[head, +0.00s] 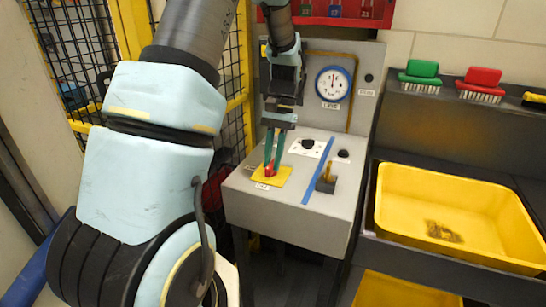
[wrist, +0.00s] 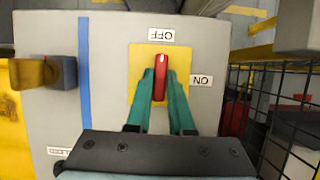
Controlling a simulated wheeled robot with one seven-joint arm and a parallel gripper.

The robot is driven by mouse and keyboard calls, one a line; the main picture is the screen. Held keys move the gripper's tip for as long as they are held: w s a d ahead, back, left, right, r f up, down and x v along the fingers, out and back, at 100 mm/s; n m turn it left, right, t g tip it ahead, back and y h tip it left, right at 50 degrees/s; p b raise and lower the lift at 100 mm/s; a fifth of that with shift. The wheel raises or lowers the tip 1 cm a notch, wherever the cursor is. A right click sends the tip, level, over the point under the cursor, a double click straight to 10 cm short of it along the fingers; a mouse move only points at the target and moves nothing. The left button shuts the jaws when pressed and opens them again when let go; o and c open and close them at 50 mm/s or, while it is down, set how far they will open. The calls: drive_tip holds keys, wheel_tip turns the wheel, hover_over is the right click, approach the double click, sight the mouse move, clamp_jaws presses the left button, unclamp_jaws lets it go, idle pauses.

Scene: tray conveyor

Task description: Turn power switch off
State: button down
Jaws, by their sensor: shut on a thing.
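The power switch is a red rotary handle (wrist: 161,78) on a yellow square plate (wrist: 137,60) on the grey console top. It also shows as a small red piece in the head view (head: 269,171). In the wrist view its white mark points up toward the OFF label (wrist: 161,36); the ON label (wrist: 201,81) is at the right of the plate. My gripper (wrist: 161,84) has its green fingers shut on the handle, one on each side. It reaches down from above in the head view (head: 273,158). The handle's lower end is partly between the fingers.
A yellow tray (head: 400,205) is at the right. Black mesh fence (head: 75,50) is at the left.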

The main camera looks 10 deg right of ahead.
idle(0.4)
drive_tip(key=c, duration=0.8)
unclamp_jaws()
drive_tip(key=b+v, duration=0.2)
drive_tip(key=v, duration=0.9)
drive_tip(key=shift+b, duration=0.3)
drive_tip(key=shift+a, duration=0.1)
drive_tip(key=s+a+f+n+t+h, duration=0.1)
drive_tip(key=s+a+f+n+t, duration=0.1)
drive_tip(key=s+a+f, duration=0.2)
drive_tip(key=s+a+f+n+t+h, duration=0.1)
drive_tip(key=s+a+f+n+t, duration=0.1)
drive_tip(key=s+a, duration=0.6)
drive_tip(key=a+f+t, duration=0.1)
drive_tip(key=a+f, duration=0.1)
drive_tip(key=a, duration=0.1)
drive_tip(key=shift+f+n+t, duration=0.15)
drive_tip(key=shift+n+t, duration=0.15)
drive_tip(key=shift+n, duration=0.1)
